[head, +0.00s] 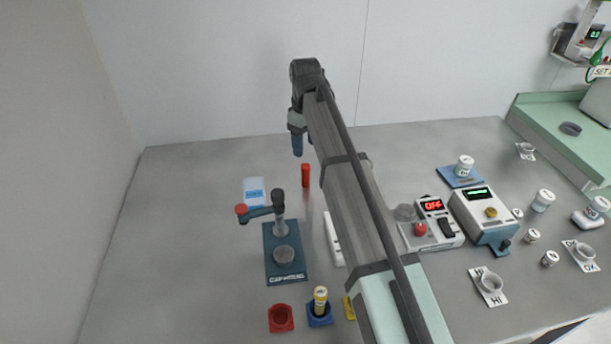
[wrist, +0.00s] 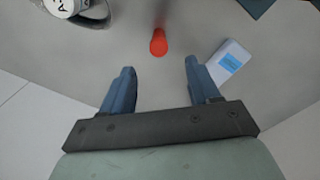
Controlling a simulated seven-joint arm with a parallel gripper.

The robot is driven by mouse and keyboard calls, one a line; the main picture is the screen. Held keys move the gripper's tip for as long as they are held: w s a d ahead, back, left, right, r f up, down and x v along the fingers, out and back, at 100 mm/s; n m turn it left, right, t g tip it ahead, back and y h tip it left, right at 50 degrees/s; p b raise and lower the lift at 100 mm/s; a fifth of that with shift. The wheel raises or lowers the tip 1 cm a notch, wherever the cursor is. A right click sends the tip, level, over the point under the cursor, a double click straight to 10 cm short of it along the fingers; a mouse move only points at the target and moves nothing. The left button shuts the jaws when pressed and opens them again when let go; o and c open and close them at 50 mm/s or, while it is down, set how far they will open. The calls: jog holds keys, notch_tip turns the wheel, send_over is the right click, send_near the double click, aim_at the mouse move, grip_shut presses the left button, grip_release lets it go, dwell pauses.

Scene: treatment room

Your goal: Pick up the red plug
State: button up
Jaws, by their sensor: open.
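The red plug (head: 306,176) stands upright on the grey table, near the back, just right of the white box with a blue label. In the wrist view the red plug (wrist: 158,42) lies ahead of the fingertips, roughly midway between them and apart from both. My gripper (wrist: 158,76) is open and empty, with its two blue fingers spread. In the head view my gripper (head: 297,146) hangs above the table, up and slightly left of the plug; one finger hides the other there.
The white box (head: 254,191) is close to the plug's left. A capping press (head: 284,262) stands in front. Red (head: 281,318) and blue (head: 319,318) holders sit at the front. Instruments (head: 431,232) and jars are right of my arm. The table's left side is clear.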

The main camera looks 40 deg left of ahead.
aim_at(305, 176)
notch_tip(305, 176, down, 13)
jog(key=shift+w+a+f, duration=0.15)
jog(key=shift+f, duration=0.05)
dwell(0.6)
jog(key=shift+c, duration=0.4)
grip_shut()
